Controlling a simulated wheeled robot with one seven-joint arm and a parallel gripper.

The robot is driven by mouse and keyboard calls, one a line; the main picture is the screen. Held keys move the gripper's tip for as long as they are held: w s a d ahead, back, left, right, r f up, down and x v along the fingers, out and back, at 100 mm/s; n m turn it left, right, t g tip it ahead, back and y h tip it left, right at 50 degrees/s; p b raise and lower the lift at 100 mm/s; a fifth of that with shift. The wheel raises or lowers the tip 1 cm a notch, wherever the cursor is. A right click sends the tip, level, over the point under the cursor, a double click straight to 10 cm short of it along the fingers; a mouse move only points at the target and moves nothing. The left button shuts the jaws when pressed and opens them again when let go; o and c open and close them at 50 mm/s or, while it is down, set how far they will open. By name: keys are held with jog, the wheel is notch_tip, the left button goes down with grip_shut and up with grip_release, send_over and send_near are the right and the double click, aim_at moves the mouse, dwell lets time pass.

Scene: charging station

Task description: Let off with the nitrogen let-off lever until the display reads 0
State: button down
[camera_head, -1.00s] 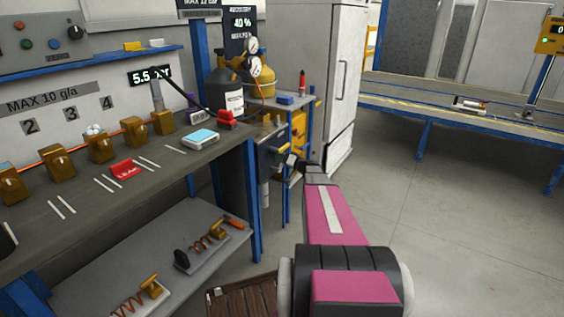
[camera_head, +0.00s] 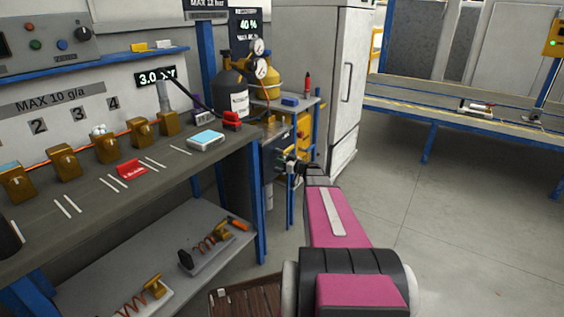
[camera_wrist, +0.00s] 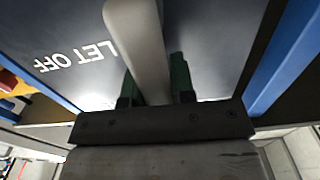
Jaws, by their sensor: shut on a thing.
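The let-off lever (camera_wrist: 140,40) is a pale rounded bar in front of a dark panel marked LET OFF (camera_wrist: 75,55) in the wrist view. My gripper (camera_wrist: 154,88) is shut on it, with one green finger on each side of the bar. In the head view my gripper (camera_head: 293,165) is small, at the side of the blue-framed stand beyond the bench end, and the lever cannot be made out there. The display (camera_head: 156,77) on the wall above the bench reads 3.0; its unit is hard to read.
The bench (camera_head: 170,165) on the left holds several brass blocks, a red tray (camera_head: 132,168) and a pale blue-topped box (camera_head: 206,140). Gas cylinders (camera_head: 235,95) stand behind it. A white cabinet (camera_head: 336,90) is behind my gripper. The floor to the right is clear.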

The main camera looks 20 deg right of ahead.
jog(key=shift+s+a+n, duration=0.1)
jog(key=shift+a+n, duration=0.05)
jog(key=shift+n, duration=0.15)
jog(key=c, duration=1)
grip_release()
jog(key=shift+o, duration=0.2)
jog(key=v, duration=1)
jog(key=shift+s+d, duration=0.3)
